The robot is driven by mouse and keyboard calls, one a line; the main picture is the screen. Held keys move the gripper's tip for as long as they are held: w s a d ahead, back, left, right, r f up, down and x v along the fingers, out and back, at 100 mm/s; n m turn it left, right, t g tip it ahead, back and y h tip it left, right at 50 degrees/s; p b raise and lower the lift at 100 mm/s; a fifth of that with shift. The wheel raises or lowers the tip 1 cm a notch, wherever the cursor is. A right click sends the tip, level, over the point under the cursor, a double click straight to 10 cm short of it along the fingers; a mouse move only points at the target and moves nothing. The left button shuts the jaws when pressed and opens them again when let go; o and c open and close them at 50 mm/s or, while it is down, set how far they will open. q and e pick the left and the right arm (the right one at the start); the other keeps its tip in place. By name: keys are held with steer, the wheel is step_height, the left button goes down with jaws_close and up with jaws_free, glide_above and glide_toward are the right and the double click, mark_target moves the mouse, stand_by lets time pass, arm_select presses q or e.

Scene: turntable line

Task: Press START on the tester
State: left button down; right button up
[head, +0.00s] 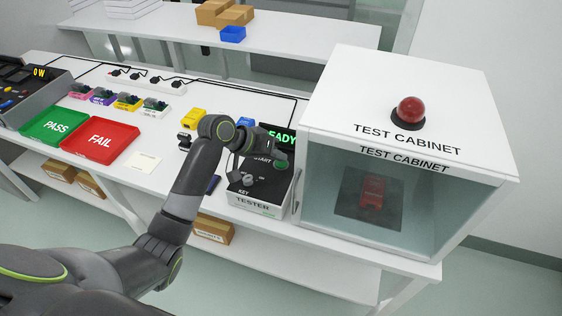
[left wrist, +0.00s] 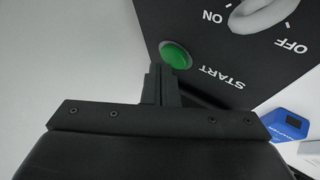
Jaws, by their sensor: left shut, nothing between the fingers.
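The tester (head: 258,203) is a box with a dark sloped panel, left of the test cabinet. In the left wrist view the green round START button (left wrist: 175,54) is on the dark panel, beside the word START and near a grey ON/OFF knob (left wrist: 262,13). My left gripper (left wrist: 161,76) is shut and empty, its fingertips at the button's lower edge. I cannot tell whether they touch it. In the head view my left gripper (head: 280,160) is over the tester panel.
The test cabinet (head: 407,142) has a red dome lamp (head: 409,111) on top and a red item (head: 372,192) behind its clear front. A green PASS tray (head: 54,124) and red FAIL tray (head: 101,142) are at the left. A blue object (left wrist: 287,125) lies beside the tester.

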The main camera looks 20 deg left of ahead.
mark_target(277, 164)
arm_select(q)
steer(key=shift+f, duration=0.45)
stand_by(0.7)
steer(key=shift+r+p, duration=0.85)
steer(key=shift+p, duration=0.15)
step_height(277, 164, up, 5)
steer(key=p, duration=0.5)
steer(key=shift+r+p, duration=0.1)
steer(key=shift+p, duration=0.3)
steer(key=shift+a, duration=0.1)
